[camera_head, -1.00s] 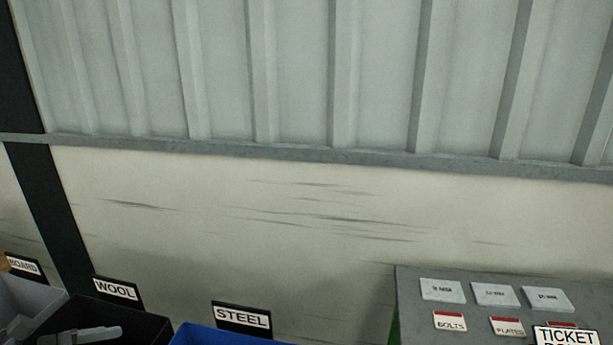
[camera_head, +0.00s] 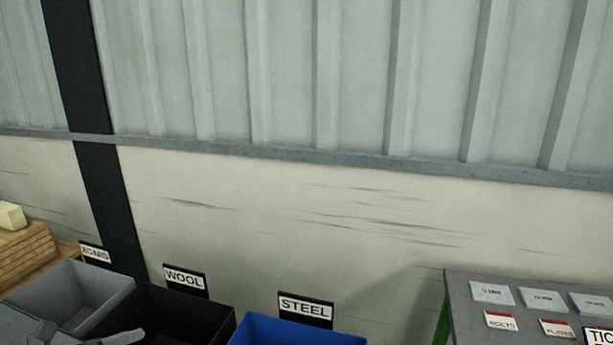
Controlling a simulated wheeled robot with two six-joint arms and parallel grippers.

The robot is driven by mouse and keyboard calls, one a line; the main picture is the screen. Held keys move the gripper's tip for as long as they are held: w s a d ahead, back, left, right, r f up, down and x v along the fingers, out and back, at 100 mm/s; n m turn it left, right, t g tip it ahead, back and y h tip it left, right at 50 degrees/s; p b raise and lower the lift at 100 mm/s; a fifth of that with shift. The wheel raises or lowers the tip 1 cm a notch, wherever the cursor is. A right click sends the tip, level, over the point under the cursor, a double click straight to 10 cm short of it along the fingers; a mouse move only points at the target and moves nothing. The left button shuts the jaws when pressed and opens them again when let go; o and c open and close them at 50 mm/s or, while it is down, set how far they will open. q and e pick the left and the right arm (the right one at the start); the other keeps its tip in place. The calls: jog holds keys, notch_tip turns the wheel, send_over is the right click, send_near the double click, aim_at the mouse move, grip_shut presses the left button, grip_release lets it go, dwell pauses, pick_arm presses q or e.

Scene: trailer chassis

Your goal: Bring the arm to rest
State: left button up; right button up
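Light grey parts of what looks like my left gripper (camera_head: 112,338) and arm show at the bottom left edge, in front of the grey and black bins. They are cut off by the frame, so I cannot tell whether the fingers are open or shut. Nothing is seen held in them. My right arm and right gripper are not in view.
A grey bin (camera_head: 121,284) by the BOARD sign, a black bin (camera_head: 188,296) by the WOOL sign (camera_head: 184,279) and a blue bin (camera_head: 290,327) by the STEEL sign (camera_head: 305,308) line the wall. A grey label-covered bench (camera_head: 462,290) stands right, stacked boards (camera_head: 28,253) left.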

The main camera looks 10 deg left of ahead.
pick_arm(q)
jog(key=s+a+f+n+y, duration=0.3)
jog(key=f+n+y, duration=0.3)
jog(key=n, duration=0.9)
jog(key=s+a+f+n+y, duration=0.35)
jog(key=n+y, duration=0.45)
jog(key=n, duration=0.7)
jog(key=s+d+f+n+g+h, duration=0.3)
jog(key=s+d+f+n+g, duration=0.6)
jog(key=s+n, duration=0.25)
notch_tip(320, 180, down, 26)
jog(key=s, duration=0.2)
jog(key=s+d+f+g, duration=0.1)
jog(key=s+f+g, duration=0.1)
jog(key=s+f, duration=1.2)
jog(key=shift+s+d+f+h, duration=0.25)
jog(key=shift+s+d+h, duration=0.05)
jog(key=shift+s+d, duration=0.1)
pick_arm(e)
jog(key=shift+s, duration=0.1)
